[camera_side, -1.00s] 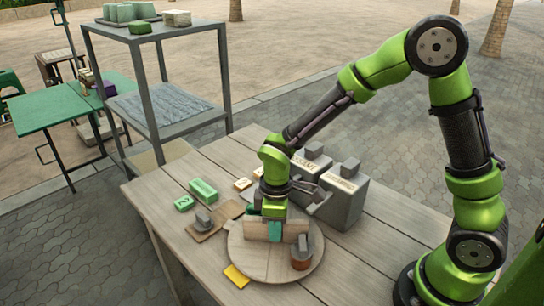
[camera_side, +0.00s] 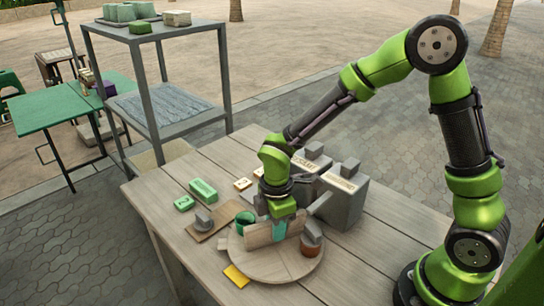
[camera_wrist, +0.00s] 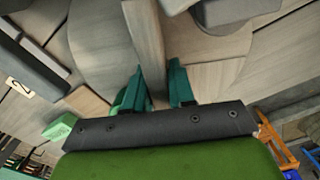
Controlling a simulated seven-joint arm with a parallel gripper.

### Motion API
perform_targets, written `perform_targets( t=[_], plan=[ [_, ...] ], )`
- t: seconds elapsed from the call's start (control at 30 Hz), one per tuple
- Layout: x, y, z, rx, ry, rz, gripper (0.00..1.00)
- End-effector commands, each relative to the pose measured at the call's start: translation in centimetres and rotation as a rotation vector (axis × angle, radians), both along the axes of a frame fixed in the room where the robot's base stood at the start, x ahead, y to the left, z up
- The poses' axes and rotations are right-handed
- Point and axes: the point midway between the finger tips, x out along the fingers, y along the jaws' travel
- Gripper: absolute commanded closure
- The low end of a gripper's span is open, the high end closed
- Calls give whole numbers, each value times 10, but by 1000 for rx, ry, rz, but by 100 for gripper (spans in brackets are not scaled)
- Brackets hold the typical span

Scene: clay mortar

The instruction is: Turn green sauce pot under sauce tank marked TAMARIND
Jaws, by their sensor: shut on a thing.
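A round wooden turntable (camera_side: 285,268) lies on the table with an upright wooden divider (camera_side: 257,235) across it. My gripper (camera_side: 279,231) is shut on the divider, one teal finger on each side; the wrist view (camera_wrist: 155,88) shows the board between the fingers. The green pot (camera_side: 245,219) stands at the left, behind the divider, partly hidden. A brown pot (camera_side: 312,246) with a grey top stands at the right rim. Two grey sauce tanks with label plates stand behind: a nearer one (camera_side: 345,205) and a farther one (camera_side: 309,160), partly hidden by my arm. The labels are too small to read surely.
A brown board with a grey block (camera_side: 203,220) lies left of the turntable. Green blocks (camera_side: 203,190) and small number tiles (camera_side: 242,184) lie beyond. A yellow card (camera_side: 236,276) sits at the front rim. The table's right side is clear.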

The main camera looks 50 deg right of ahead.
Motion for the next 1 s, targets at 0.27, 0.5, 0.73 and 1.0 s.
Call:
perform_targets(
  t=[0.27, 0.5, 0.73, 1.0],
  plan=[
    [1, 0, 2, 1, -5, 136, 100],
    [1, 0, 2, 0, -4, 256, 100],
    [1, 0, 2, 1, -3, 370, 100],
    [1, 0, 2, 0, -3, 505, 100]
  ],
)
